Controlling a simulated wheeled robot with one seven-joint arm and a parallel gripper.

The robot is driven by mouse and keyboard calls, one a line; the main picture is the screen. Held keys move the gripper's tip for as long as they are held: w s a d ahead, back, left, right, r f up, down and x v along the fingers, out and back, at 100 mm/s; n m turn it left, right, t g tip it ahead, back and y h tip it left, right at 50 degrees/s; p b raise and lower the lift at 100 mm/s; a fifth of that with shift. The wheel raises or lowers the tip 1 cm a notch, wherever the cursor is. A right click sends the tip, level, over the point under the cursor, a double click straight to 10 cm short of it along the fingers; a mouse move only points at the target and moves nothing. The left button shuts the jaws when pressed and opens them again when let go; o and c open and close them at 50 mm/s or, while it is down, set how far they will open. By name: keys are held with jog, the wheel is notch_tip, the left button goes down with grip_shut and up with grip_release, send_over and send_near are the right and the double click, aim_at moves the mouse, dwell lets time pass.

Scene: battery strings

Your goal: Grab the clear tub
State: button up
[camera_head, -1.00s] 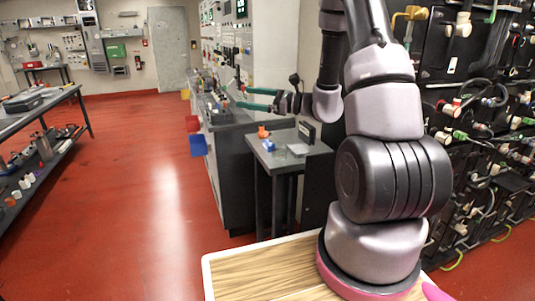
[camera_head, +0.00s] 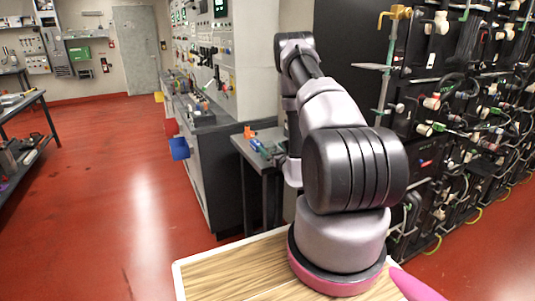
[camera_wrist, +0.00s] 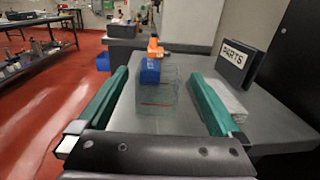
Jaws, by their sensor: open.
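The clear tub (camera_wrist: 158,96) is see-through, with a thin red line showing in it, and stands on a small grey table (camera_wrist: 125,118) in the wrist view. My gripper (camera_wrist: 158,77) is open, its two green fingers wide apart. In the picture the tub appears between the fingers with space on both sides; I cannot tell whether the fingers are level with it. In the head view my arm hides most of the gripper, and I cannot make out the tub.
A blue item (camera_wrist: 150,71) and an orange item (camera_wrist: 155,47) are just behind the tub. A folded grey cloth (camera_wrist: 228,98) lies beside the right finger. A dark box marked PARTS (camera_wrist: 239,62) stands at the back right. A cable-covered rack (camera_head: 450,120) is right of my arm.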

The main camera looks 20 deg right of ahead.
aim_at(266, 143)
jog(key=shift+w+f, duration=0.15)
jog(key=shift+w, duration=3.05)
jog(key=c, duration=1.4)
jog(key=shift+o, duration=0.2)
